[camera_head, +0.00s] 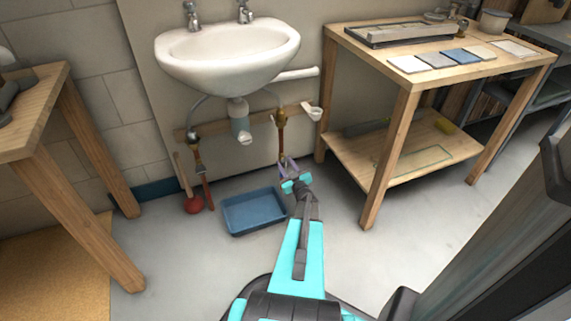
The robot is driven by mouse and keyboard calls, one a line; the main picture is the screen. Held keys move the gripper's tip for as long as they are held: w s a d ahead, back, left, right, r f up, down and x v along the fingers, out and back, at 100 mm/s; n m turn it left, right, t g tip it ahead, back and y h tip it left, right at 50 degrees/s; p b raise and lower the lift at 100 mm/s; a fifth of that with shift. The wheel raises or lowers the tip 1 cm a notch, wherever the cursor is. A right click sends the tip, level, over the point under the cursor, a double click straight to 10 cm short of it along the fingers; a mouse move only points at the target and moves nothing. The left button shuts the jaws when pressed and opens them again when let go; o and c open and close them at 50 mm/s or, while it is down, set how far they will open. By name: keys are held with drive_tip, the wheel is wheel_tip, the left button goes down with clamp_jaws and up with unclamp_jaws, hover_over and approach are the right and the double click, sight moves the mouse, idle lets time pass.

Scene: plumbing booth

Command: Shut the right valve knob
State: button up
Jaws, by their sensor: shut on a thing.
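Under the white sink (228,52), the right supply pipe (281,138) runs down the wall from a brass fitting (281,114). My gripper (287,166) reaches forward to the lower end of this pipe. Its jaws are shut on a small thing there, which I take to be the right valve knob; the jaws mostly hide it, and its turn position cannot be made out. On the left, another pipe fitting (196,140) hangs under the sink, clear of my gripper.
A blue tray (226,232) lies on the floor left of my arm. A wooden workbench (407,72) is at the right, another wooden table (40,110) at the left.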

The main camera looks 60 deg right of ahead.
drive_tip(key=shift+r+m+p, duration=0.15)
drive_tip(key=shift+m+p, duration=0.15)
drive_tip(key=shift+p, duration=0.1)
drive_tip(key=m+p, duration=0.4)
drive_tip(key=p, duration=0.1)
drive_tip(key=shift+d+r+p, duration=0.1)
drive_tip(key=shift+d+p, duration=0.05)
drive_tip(key=shift+p, duration=0.2)
drive_tip(key=m+p, duration=0.4)
drive_tip(key=shift+s+f, duration=0.15)
drive_tip(key=shift+f, duration=0.05)
drive_tip(key=o, duration=1)
drive_tip(key=shift+o, duration=0.2)
